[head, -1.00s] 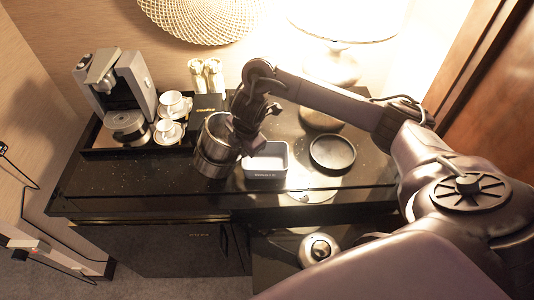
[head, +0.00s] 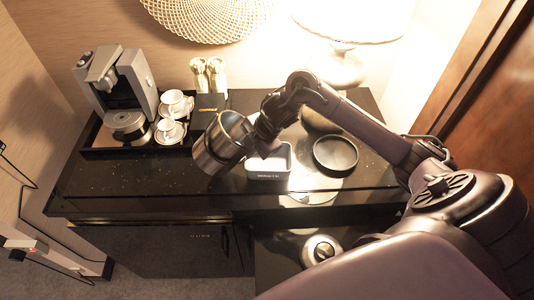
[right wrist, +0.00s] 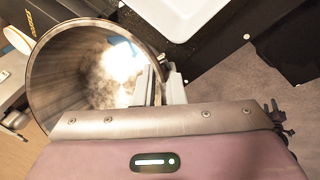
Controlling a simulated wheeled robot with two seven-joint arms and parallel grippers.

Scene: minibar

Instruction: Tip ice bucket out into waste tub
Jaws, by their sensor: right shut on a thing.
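The steel ice bucket (head: 217,148) is tilted in the head view, its mouth up and to the right, toward the waste tub. My right gripper (head: 257,143) is shut on its rim side. In the right wrist view the bucket (right wrist: 45,75) shows its open mouth, with pale, bright contents inside that look like ice. The white waste tub (head: 270,174) stands on the counter just right of the bucket, partly behind my gripper. It also shows at the top of the right wrist view (right wrist: 178,15). My left gripper is not in view.
A coffee machine (head: 122,88) and cups (head: 172,104) on a dark tray stand to the left. A round black tray (head: 335,153) lies right of the tub. A lamp (head: 345,65) stands behind. A kettle (head: 320,248) sits lower, in front.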

